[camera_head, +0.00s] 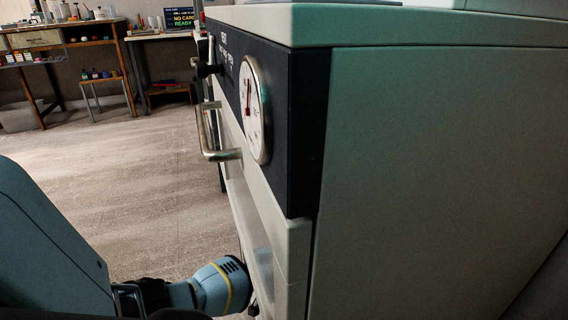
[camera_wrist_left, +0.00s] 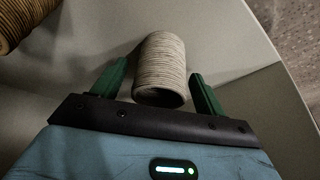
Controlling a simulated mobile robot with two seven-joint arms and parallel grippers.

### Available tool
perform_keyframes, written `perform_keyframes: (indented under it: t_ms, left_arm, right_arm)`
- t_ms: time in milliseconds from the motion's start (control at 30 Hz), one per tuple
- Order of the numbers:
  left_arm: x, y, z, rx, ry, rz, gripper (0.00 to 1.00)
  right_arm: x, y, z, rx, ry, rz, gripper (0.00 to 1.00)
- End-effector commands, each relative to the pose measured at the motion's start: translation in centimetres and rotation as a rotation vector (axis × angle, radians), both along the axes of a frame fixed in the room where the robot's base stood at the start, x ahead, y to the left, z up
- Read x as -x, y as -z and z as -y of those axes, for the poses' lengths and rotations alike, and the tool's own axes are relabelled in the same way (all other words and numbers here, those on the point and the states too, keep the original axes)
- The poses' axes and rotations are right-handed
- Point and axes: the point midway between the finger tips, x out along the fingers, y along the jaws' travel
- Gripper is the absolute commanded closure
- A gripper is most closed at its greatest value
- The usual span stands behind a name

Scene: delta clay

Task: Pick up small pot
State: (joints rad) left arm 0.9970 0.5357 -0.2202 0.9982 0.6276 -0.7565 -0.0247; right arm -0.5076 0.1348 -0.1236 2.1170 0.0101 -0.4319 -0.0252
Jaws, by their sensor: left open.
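A small ribbed beige pot (camera_wrist_left: 160,70) stands on a pale surface in the left wrist view. Its dark open mouth faces toward my gripper. My left gripper (camera_wrist_left: 158,85) is open, with one green finger on each side of the pot; I cannot tell whether either finger touches it. In the head view part of my left arm (camera_head: 222,287) shows at the bottom, beside the large cabinet, and its fingers are hidden there. The pot does not show in the head view. My right gripper is not in view.
Another ribbed brown pot (camera_wrist_left: 22,22) is at the upper left of the wrist view. A large pale cabinet (camera_head: 430,170) with a dial (camera_head: 255,110) and metal handle (camera_head: 217,150) fills the right. Worktables (camera_head: 75,42) stand far back left; the floor (camera_head: 150,190) between is clear.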

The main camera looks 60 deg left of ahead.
Motion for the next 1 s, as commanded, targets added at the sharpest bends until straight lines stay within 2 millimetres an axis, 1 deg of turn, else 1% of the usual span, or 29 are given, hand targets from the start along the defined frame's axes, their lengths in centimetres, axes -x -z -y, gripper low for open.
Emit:
perform_keyframes:
  t_ms: [33, 100, 367, 467, 767, 1000]
  left_arm:
    - [-0.21, 0.90, 0.02, 0.000, 0.000, -0.002, 0.27]
    - [-0.48, 1.26, 0.01, 0.001, 0.000, 0.000, 0.27]
    - [-0.57, 1.28, 0.00, 0.000, 0.001, 0.001, 0.27]
    - [-0.56, 1.27, -0.01, 0.000, 0.001, 0.001, 0.38]
    - [-0.54, 1.28, -0.02, 0.001, 0.001, 0.000, 0.77]
    - [-0.55, 1.23, -0.03, 0.000, 0.001, 0.001, 0.77]
  right_arm:
    - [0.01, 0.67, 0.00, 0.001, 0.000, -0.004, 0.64]
    - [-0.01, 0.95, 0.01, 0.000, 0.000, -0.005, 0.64]
    - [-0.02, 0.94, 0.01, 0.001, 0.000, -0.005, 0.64]
    - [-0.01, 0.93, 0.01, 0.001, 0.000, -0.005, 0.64]
    - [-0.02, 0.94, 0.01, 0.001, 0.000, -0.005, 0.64]
    - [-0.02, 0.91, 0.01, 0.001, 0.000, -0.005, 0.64]
